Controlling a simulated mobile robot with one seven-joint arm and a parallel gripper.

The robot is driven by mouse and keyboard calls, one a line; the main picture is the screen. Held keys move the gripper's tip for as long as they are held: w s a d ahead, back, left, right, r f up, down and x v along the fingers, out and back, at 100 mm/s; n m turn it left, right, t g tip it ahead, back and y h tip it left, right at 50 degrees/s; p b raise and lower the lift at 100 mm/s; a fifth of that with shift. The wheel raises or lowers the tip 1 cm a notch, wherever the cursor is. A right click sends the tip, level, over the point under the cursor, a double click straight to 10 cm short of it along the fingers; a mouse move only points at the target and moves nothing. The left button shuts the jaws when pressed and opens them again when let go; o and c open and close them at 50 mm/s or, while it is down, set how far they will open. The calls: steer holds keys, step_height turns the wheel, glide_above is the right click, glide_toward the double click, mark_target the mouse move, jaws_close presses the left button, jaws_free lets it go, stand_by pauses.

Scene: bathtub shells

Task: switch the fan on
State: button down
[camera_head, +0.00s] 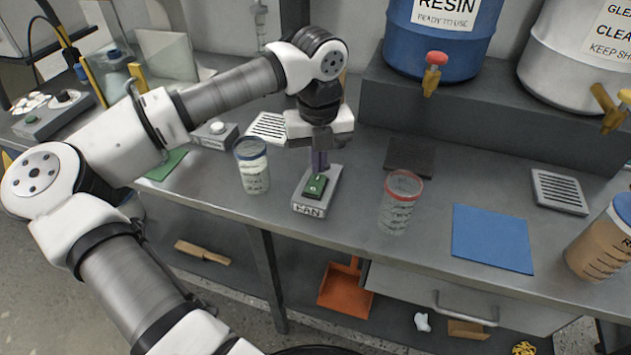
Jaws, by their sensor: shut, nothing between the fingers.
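A grey switch box marked "FAN" (309,209) sits on the grey workbench, near its front edge. A green rocker switch (315,187) is on its sloped top. My gripper (320,168) points straight down with its fingers shut and empty. The fingertips are right at the far end of the green switch; I cannot tell whether they touch it. The fingers hide part of the switch's far end. Which way the rocker is tipped is too small to tell. No fan is plainly recognisable in view.
A blue-rimmed cup (253,172) stands left of the box and a red-rimmed cup (399,208) stands right. A blue mat (491,239) lies further right. A blue resin drum (437,45) and a white drum (570,60) stand on a raised shelf (470,115) behind.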

mark_target(318, 177)
steer(key=shift+f+b, duration=0.75)
steer(key=shift+f, duration=0.1)
stand_by(0.4)
steer(key=shift+r+p, duration=1.7)
steer(key=shift+r, duration=1.85)
